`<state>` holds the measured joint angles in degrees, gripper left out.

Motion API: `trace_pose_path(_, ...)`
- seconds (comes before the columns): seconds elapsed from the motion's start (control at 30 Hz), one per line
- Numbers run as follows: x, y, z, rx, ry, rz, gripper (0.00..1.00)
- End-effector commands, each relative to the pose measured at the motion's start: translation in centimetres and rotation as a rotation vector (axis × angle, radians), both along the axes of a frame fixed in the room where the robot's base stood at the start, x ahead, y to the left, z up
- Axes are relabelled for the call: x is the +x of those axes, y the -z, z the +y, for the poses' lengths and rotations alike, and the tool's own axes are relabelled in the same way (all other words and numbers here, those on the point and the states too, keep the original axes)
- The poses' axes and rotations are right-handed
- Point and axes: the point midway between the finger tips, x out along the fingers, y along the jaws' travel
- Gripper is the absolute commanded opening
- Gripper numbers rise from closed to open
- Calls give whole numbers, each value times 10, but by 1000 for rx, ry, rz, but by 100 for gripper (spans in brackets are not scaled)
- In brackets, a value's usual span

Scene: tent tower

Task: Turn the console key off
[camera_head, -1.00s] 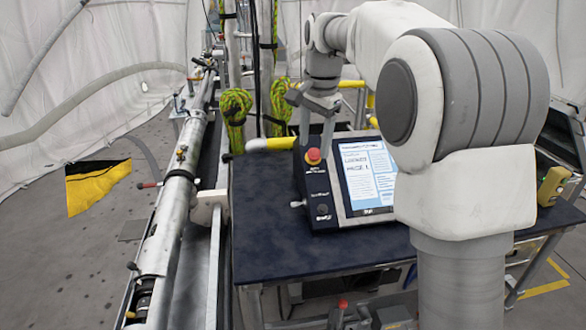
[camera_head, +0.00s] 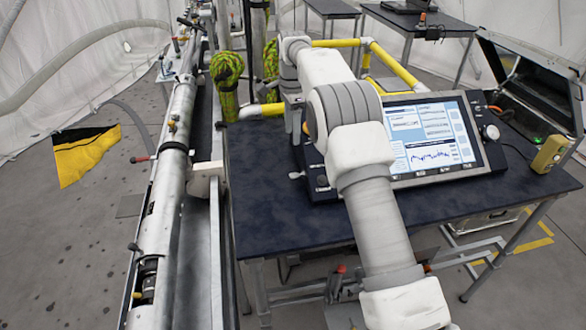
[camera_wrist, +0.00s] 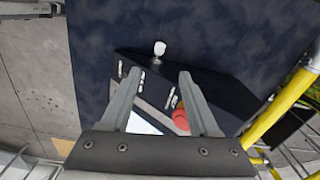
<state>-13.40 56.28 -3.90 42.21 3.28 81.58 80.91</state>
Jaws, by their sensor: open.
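The console (camera_head: 491,140) stands on a dark table, its lit screen (camera_head: 440,150) showing text panels and a graph. A small pale key (camera_head: 296,175) sticks out from the console's left side. The key (camera_wrist: 160,48) also shows in the wrist view, beyond my fingertips and roughly centred between them. My gripper (camera_wrist: 160,73) is open and empty, its two fingers over the console's edge. A red button (camera_wrist: 181,116) lies beside the right finger. In the head view my arm covers part of the console, and my gripper (camera_head: 296,132) is partly hidden.
The dark tabletop (camera_head: 270,215) is bare left of the console. Yellow rails (camera_head: 392,66) run behind it. A yellow handheld box (camera_head: 549,154) sits at the table's right. A long metal tube rig (camera_head: 165,200) runs along the left.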

Motion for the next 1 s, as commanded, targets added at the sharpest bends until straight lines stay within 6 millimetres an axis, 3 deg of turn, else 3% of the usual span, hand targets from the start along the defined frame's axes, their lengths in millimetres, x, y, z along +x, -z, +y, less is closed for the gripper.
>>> trace_pose_path(0.4,-1,92,0,0,-1,4,62)
trace_pose_path(0.6,-1,126,0,0,-1,4,62)
trace_pose_path(0.8,0,143,-1,0,-1,1,62)
trace_pose_path(1.0,0,145,0,0,-1,0,62)
